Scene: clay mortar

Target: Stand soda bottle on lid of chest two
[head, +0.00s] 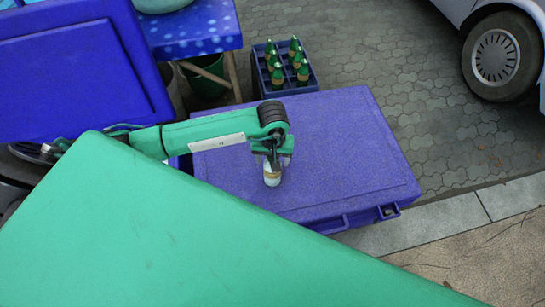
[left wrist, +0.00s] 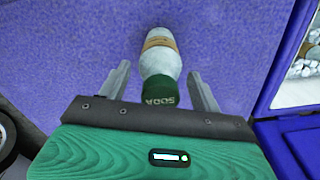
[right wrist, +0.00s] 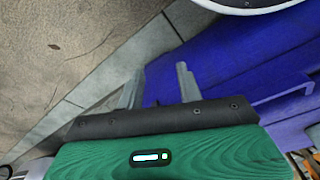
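The soda bottle (head: 272,178) is pale with a tan label and stands on the closed lid of a blue chest (head: 340,140). In the left wrist view the bottle (left wrist: 160,65) shows its green SODA cap nearest me. My left gripper (head: 272,153) is right above and around the bottle's top. Its fingers (left wrist: 160,88) are spread, with gaps on both sides of the bottle. My right gripper (right wrist: 160,85) is open and empty, with paving and a blue chest side beyond it. It is hidden in the head view. No label shows which chest is two.
Another blue panel (head: 70,80), which looks like a raised lid, stands at left. The left wrist view shows an open box with ice (left wrist: 300,70) at right. A bottle crate (head: 284,75) stands behind the chest. A car wheel (head: 495,55) is at far right. Much of the lid is clear.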

